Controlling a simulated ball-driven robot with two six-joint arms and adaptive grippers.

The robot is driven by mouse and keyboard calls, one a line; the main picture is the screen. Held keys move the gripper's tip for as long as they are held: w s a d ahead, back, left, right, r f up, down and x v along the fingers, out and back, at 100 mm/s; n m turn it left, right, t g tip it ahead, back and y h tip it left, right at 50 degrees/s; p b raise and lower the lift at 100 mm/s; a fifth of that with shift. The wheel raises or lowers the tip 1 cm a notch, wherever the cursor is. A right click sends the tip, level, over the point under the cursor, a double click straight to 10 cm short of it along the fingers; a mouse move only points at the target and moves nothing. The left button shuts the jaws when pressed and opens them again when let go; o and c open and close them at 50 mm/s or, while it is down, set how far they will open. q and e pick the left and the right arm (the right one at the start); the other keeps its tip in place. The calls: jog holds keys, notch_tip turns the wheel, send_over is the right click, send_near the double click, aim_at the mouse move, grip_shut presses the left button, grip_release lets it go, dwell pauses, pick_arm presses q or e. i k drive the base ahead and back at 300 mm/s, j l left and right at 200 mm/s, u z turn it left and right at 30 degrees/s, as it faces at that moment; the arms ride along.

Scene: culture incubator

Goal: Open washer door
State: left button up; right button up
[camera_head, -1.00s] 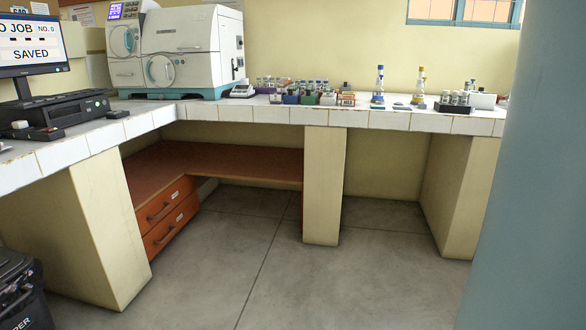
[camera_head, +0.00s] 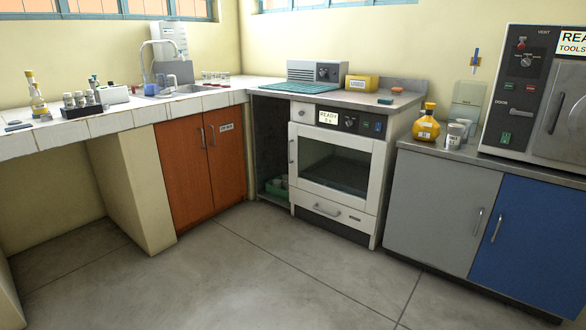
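The washer appears to be the white front-loading machine under the counter in the back corner; its door (camera_head: 335,165) has a dark glass window and looks shut. A lower drawer front (camera_head: 334,209) with a handle sits below the door. Neither of my grippers is in view.
Clear grey floor (camera_head: 240,265) lies before the machine. Orange cupboard doors (camera_head: 202,165) stand to its left, grey (camera_head: 440,205) and blue (camera_head: 525,245) cabinets to its right. A yellow bottle (camera_head: 426,125) and a large instrument (camera_head: 535,95) stand on the right counter.

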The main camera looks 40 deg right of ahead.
aim_at(378, 148)
jog(key=z, duration=1.4)
jog(key=i+j, duration=0.2)
jog(key=i, duration=0.2)
jog(key=i+j, duration=0.2)
jog(key=i, duration=0.15)
jog(key=i+j, duration=0.25)
jog(key=i, duration=0.15)
